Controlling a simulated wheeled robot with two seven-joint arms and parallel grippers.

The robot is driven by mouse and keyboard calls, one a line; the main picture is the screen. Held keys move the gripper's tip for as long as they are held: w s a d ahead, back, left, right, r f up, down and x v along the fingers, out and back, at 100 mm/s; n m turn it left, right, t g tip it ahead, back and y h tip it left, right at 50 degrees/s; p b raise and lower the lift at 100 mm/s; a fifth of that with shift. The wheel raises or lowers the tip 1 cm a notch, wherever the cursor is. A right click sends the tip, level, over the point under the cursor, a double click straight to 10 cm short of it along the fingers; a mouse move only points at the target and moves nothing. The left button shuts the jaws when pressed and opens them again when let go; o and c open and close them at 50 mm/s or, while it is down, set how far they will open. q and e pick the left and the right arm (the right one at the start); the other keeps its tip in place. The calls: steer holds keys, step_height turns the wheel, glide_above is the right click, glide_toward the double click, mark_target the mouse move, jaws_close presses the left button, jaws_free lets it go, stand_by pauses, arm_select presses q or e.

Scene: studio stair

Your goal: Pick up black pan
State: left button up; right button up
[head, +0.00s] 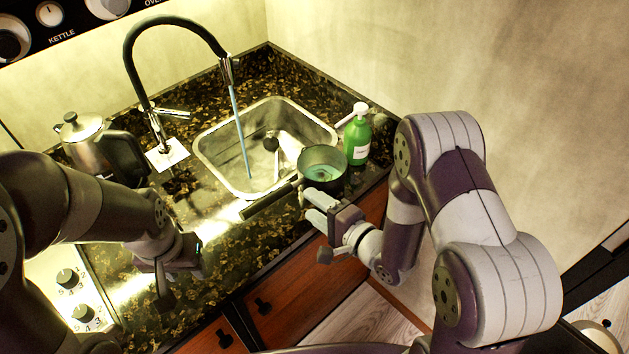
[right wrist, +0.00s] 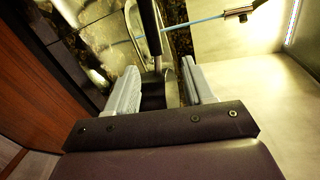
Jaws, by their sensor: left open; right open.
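The black pan (head: 323,181) sits at the front right corner of the sink, with greenish contents or a greenish inside. Its dark handle (head: 268,203) points to the lower left over the counter's front part. My right gripper (head: 312,207) is open just in front of the pan, near the handle's root. In the right wrist view, a dark bar that looks like the handle (right wrist: 149,28) runs down toward the gap between the open fingers (right wrist: 160,72). Contact cannot be told. My left gripper (head: 178,272) is open and empty over the counter's front left.
The steel sink (head: 215,145) has water running from the black faucet (head: 130,60). A green soap bottle (head: 357,140) stands right behind the pan. A metal kettle (head: 84,140) stands at the left. The wall (head: 540,120) closes off the right side.

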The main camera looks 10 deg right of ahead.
mark_target(288, 192)
steer(key=x, duration=0.3)
steer(key=p+x, duration=0.1)
steer(key=x, duration=0.6)
steer(key=shift+s+a+f+p, duration=0.15)
steer(key=shift+s+f+p, duration=0.05)
steer(key=shift+f+p, duration=0.15)
steer(key=shift+w+a+f, duration=0.1)
steer(key=shift+w+a, duration=0.05)
jaws_close()
